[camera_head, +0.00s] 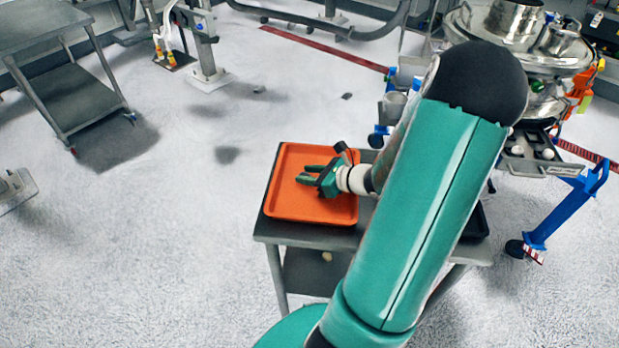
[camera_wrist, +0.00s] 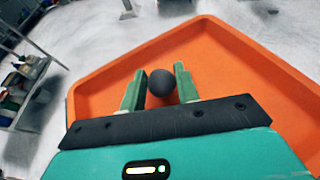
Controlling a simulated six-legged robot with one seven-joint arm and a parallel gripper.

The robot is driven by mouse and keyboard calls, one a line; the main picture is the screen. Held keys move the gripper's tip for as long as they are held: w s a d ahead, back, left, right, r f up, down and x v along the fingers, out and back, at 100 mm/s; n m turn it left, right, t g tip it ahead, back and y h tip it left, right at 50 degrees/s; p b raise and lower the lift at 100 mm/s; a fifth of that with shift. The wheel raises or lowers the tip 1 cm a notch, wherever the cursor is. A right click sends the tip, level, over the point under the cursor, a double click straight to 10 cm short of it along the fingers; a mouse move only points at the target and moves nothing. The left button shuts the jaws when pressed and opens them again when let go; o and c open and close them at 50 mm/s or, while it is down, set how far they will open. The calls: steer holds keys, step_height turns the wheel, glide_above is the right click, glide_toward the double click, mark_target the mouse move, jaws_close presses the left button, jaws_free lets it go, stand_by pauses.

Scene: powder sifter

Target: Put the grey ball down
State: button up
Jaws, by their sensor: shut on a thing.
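The dark grey ball (camera_wrist: 161,83) shows between the two green fingers of my gripper (camera_wrist: 159,80) in the wrist view. My gripper is shut on it. In the head view my gripper (camera_head: 306,174) is over the orange tray (camera_head: 287,207), and I cannot make out the ball there. The tray also fills much of the wrist view (camera_wrist: 255,75). It looks empty apart from what my gripper covers. I cannot tell whether the ball touches the tray floor.
The tray lies on a grey table (camera_head: 330,236). A black tray (camera_head: 477,226) is at its right end, partly behind my arm. A metal sifter (camera_head: 525,35) stands at the back right. A blue stand (camera_head: 555,220) is at the right. Open floor lies left of the table.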

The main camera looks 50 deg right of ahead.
steer(key=shift+f, duration=0.75)
steer(key=o, duration=0.9)
steer(key=shift+o, duration=0.2)
steer(key=v, duration=1.2)
steer(key=shift+s+d, duration=0.1)
steer(key=w+a+r+n+g+y, duration=0.1)
steer(key=w+a+r+n+g, duration=0.3)
steer(key=a+n, duration=0.55)
steer(key=w+a+r+n+g+y, duration=0.1)
steer(key=a+r+n+g, duration=0.3)
steer(key=a+n, duration=0.55)
steer(key=s+a+r+n+h, duration=0.1)
steer(key=a+r+n+h, duration=0.1)
steer(key=a+r+n, duration=0.3)
steer(key=s+a+r+n+h, duration=0.2)
steer(key=a+r+n, duration=0.3)
steer(key=a+n, duration=0.3)
steer(key=shift+s+n+t+h, duration=0.3)
steer(key=shift+n+h, duration=0.3)
